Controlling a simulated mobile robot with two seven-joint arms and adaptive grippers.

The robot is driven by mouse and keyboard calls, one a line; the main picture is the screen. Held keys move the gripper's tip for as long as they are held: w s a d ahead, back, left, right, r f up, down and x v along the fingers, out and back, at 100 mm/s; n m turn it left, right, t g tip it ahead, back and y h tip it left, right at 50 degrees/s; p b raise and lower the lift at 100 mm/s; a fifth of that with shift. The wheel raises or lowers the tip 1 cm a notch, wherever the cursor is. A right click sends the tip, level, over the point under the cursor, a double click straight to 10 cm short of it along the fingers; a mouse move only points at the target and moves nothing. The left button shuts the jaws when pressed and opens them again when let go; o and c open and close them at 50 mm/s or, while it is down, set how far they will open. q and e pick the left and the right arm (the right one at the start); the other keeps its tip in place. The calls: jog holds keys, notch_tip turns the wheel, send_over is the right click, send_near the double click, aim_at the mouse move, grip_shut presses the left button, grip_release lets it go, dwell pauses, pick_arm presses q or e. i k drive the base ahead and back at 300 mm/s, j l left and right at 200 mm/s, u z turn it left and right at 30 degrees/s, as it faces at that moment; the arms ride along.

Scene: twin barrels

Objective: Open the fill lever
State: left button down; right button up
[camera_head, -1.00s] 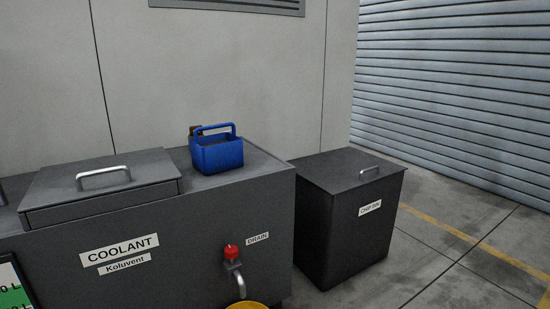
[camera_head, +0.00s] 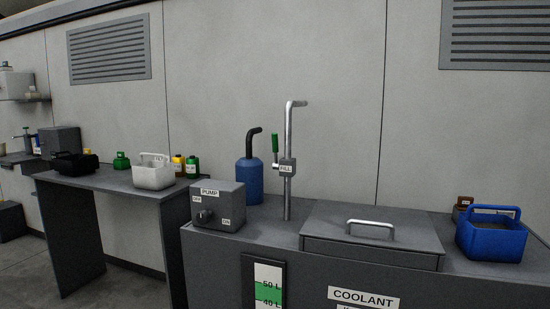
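The fill lever (camera_head: 275,144) has a green grip and stands upright on the left side of the grey block labelled FILL (camera_head: 287,168). The block sits on a vertical metal pipe (camera_head: 288,200) that rises from the coolant tank (camera_head: 215,254) and bends to the right at its top. A blue cylinder (camera_head: 249,180) with a black bent neck stands just behind and left of the pipe. Neither of my grippers is in view.
A grey PUMP box (camera_head: 218,206) with a knob stands left of the pipe. A lidded hatch (camera_head: 372,235) and a blue caddy (camera_head: 491,236) are to the right. A side table (camera_head: 120,182) at left holds a white caddy (camera_head: 153,172) and several bottles.

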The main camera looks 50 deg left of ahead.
aim_at(274, 136)
jog(key=u, duration=1.55)
jog(key=i+j, duration=0.1)
jog(key=j, duration=0.2)
jog(key=i+j, duration=0.1)
jog(key=j, duration=0.2)
